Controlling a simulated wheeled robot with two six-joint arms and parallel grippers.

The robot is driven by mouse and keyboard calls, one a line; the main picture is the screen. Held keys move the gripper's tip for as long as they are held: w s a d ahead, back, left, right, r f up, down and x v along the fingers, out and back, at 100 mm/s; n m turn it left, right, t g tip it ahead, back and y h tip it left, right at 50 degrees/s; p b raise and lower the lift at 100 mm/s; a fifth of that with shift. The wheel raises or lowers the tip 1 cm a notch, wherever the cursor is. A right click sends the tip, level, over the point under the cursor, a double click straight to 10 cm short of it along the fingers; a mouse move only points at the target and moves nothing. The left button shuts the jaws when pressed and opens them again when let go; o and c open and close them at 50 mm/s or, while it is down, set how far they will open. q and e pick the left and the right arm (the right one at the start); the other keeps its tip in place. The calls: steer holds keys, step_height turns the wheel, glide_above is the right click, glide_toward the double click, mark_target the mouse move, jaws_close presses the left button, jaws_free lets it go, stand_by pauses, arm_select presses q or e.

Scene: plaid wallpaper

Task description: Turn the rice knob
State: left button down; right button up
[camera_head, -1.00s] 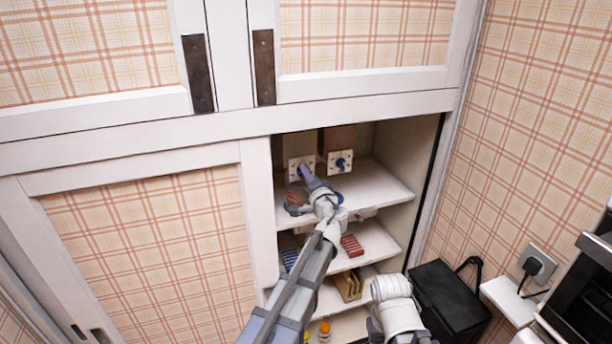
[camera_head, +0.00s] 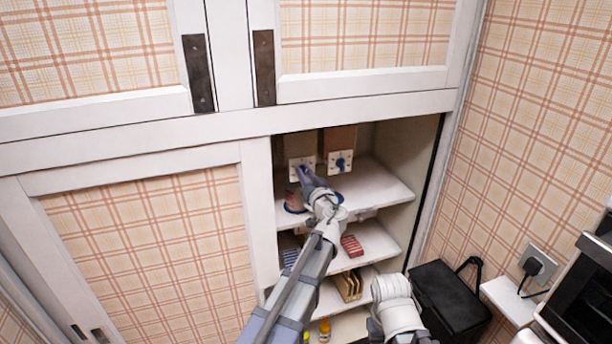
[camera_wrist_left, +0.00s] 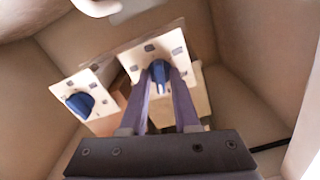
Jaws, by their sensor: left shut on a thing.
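Two white square plates with blue knobs are on the dispenser fronts inside the open cupboard. The left plate (camera_head: 295,162) is partly covered by my left gripper (camera_head: 304,170), whose fingers reach its knob. In the left wrist view the fingers are shut on this blue knob (camera_wrist_left: 159,73), one on each side. The other blue knob (camera_head: 341,164) on the right plate is untouched; it shows at the left in the left wrist view (camera_wrist_left: 80,103). I cannot read which dispenser is the rice one. My right gripper is out of view.
The cupboard shelf (camera_head: 378,190) is clear at right. A round blue-rimmed item (camera_head: 293,200) stands below the left plate. Lower shelves hold red-striped packs (camera_head: 352,246) and brown items (camera_head: 348,286). A black bin (camera_head: 447,300) stands at right.

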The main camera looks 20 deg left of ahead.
arm_select(q)
steer(key=shift+s+n, duration=0.1)
steer(key=shift+n, duration=1.5)
steer(key=shift+f, duration=0.1)
steer(key=c, duration=0.9)
jaws_free()
steer(key=v, duration=0.7)
steer(key=shift+s+d, duration=0.25)
steer(key=shift+s, duration=0.05)
